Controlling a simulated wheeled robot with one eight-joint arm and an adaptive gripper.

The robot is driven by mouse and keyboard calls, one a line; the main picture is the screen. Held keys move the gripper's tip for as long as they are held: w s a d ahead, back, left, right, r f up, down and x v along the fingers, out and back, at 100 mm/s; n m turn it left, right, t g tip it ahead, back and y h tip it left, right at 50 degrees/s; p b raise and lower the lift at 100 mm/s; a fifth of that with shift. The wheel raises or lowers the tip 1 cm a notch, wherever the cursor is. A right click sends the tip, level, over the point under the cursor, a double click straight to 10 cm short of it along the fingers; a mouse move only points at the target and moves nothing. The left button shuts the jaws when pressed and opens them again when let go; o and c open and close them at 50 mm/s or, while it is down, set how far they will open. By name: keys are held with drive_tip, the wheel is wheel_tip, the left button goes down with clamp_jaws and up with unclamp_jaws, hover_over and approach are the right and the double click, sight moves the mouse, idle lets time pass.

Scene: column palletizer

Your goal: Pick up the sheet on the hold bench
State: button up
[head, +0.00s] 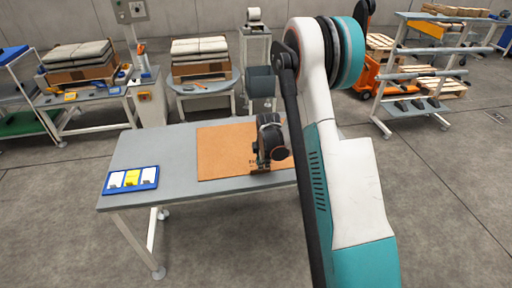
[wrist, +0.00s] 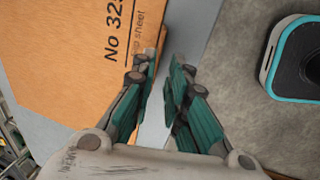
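The sheet (head: 222,150) is a flat, tan-orange board lying on the right part of the grey hold bench (head: 165,140) in the head view. In the wrist view the sheet (wrist: 60,50) fills the upper left, with black print reading "No 32…" and "…p sheet". My gripper (head: 262,170) is low over the sheet's right part in the head view, and my arm hides some of that end. In the wrist view my gripper (wrist: 164,62) has its two teal fingers apart with a narrow gap. The sheet's edge reaches the gap near the fingertips; I cannot tell whether they touch it.
A blue tray (head: 131,180) with white and yellow cards lies at the bench's left front. Behind stand a round table (head: 203,87) with a stack, another stacked table (head: 75,100), and a rack (head: 415,80) at right. Floor is open around the bench.

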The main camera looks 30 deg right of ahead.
drive_tip(key=shift+d+b+x, duration=0.1)
drive_tip(key=shift+b+x, duration=0.3)
drive_tip(key=shift+x, duration=1.2)
drive_tip(key=shift+d+b+x, duration=0.15)
drive_tip(key=shift+b+x, duration=0.25)
drive_tip(key=shift+x, duration=1.25)
clamp_jaws()
drive_tip(key=shift+r, duration=0.1)
drive_tip(key=shift+r, duration=0.1)
